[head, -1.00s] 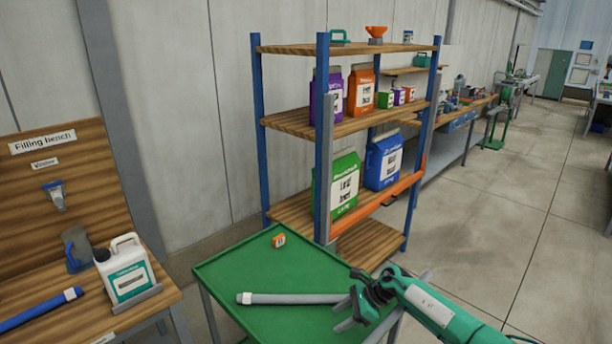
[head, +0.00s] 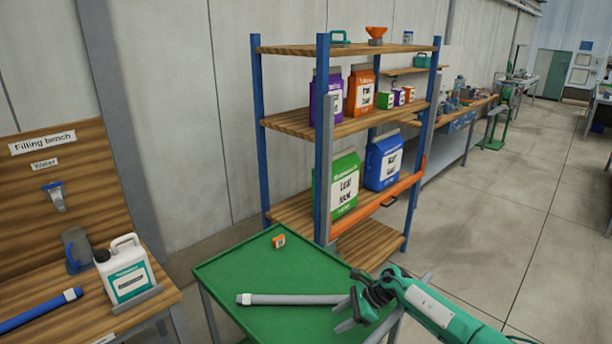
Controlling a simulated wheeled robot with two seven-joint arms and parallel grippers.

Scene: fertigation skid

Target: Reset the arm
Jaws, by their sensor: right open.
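My right gripper (head: 353,312) shows at the lower middle of the head view, over the right side of a green table (head: 255,275). Its dark fingers are spread apart and I see nothing held between them. My green right arm comes in from the lower right corner. A grey tube (head: 290,299) with a white end lies on the table, and its right end reaches close to the gripper; whether they touch I cannot tell. My left gripper is not in view.
A small orange item (head: 279,241) lies on the green table. A blue-post shelf (head: 322,150) with several bags stands behind it. At left, the filling bench (head: 60,270) holds a white jug (head: 126,270) and a blue tube (head: 40,309). Open floor (head: 500,240) lies to the right.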

